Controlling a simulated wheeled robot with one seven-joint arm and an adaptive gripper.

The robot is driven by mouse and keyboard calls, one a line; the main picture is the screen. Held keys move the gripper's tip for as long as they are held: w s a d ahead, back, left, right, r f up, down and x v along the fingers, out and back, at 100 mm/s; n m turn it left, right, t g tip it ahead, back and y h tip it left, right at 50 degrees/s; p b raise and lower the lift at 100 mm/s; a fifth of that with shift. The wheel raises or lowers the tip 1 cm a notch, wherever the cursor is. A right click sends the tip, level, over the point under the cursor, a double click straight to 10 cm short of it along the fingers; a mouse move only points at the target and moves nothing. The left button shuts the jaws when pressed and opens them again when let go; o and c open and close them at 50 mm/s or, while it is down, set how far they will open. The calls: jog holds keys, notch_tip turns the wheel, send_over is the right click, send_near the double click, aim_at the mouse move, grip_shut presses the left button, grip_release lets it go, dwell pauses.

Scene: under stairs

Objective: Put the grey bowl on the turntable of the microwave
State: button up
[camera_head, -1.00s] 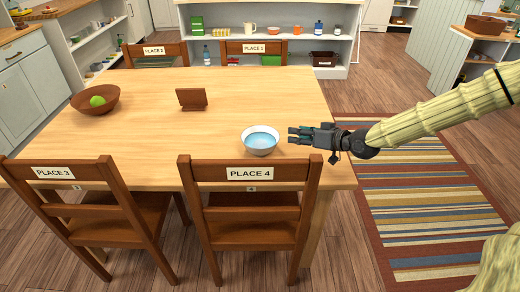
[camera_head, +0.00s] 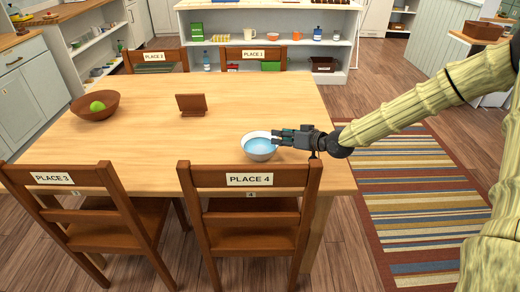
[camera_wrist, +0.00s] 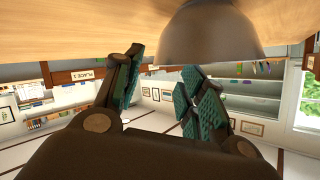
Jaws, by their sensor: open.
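The bowl (camera_head: 259,149) stands upright on the wooden table near the front right edge, by the PLACE 4 chair. It looks pale with a light blue inside in the head view, and its outside looks dark grey in the wrist view (camera_wrist: 208,38). My gripper (camera_head: 284,137) is at the bowl's right rim, coming in from the right. In the wrist view my gripper (camera_wrist: 163,65) has its fingers spread, with nothing held between them. The bowl's side lies just beyond the fingertips; I cannot tell whether they touch it. No microwave or turntable is in view.
A brown bowl with a green fruit (camera_head: 97,107) and a small brown stand (camera_head: 192,104) are on the table (camera_head: 240,95). Chairs labelled PLACE 3 (camera_head: 60,178) and PLACE 4 (camera_head: 250,178) stand at the front. A white shelf (camera_head: 340,60) is behind.

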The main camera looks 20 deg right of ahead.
aim_at(270, 134)
jog(key=shift+x, duration=1.55)
jog(key=shift+d, duration=0.1)
grip_shut()
jog(key=shift+r, duration=0.1)
